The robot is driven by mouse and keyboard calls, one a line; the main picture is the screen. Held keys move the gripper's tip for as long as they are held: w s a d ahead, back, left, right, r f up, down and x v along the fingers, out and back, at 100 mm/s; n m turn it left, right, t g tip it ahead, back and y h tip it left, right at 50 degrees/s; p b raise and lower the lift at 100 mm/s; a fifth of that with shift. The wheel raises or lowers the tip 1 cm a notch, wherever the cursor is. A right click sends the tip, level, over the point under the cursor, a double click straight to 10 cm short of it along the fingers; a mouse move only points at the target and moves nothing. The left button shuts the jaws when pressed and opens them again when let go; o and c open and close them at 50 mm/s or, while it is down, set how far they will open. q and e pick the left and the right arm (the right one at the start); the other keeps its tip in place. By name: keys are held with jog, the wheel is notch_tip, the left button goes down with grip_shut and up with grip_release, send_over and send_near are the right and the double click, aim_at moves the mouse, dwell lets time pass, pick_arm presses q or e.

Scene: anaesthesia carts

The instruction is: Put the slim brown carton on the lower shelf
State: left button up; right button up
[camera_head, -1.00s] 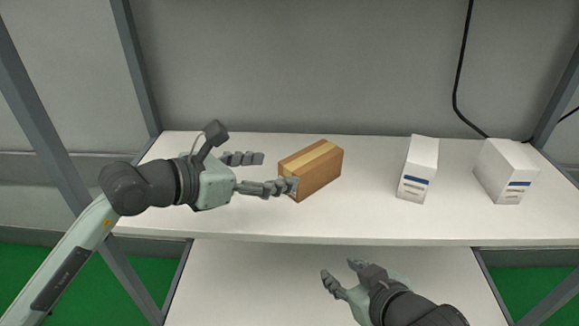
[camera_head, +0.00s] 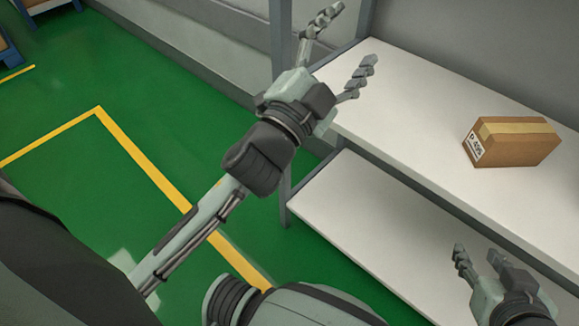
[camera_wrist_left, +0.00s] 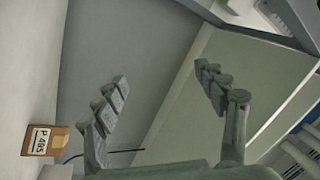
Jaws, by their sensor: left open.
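The brown carton (camera_head: 515,142), with a tape strip and a white label on its end, lies on the upper shelf (camera_head: 400,115). It also shows at the lower left of the left wrist view (camera_wrist_left: 45,141). My left gripper (camera_head: 351,40) is open and empty by the left end of the upper shelf, well apart from the carton. Its spread fingers also show in the left wrist view (camera_wrist_left: 163,76), with nothing between them. My right gripper (camera_head: 478,256) appears open and empty, in front of the shelves at the lower right. The lower shelf (camera_head: 350,215) is bare where it shows.
A grey frame post (camera_head: 283,110) stands at the shelves' left end, close to my left gripper. Green floor (camera_head: 75,175) with yellow lines (camera_head: 150,160) is clear to the left. The upper shelf is empty left of the carton.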

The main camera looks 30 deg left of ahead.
pick_arm(q)
jog(key=s+a+f+n+g+y, duration=0.1)
jog(key=s+f+n+g, duration=0.3)
jog(key=f, duration=0.8)
jog(key=s+a+f+n+g+y, duration=0.2)
jog(key=s+a+f+n+g, duration=0.2)
jog(key=f, duration=0.8)
jog(key=s+n+g, duration=0.1)
jog(key=s+g, duration=0.1)
jog(key=s, duration=0.1)
jog(key=shift+s+n+g, duration=0.25)
jog(key=shift+n+g, duration=0.05)
jog(key=shift+g, duration=0.1)
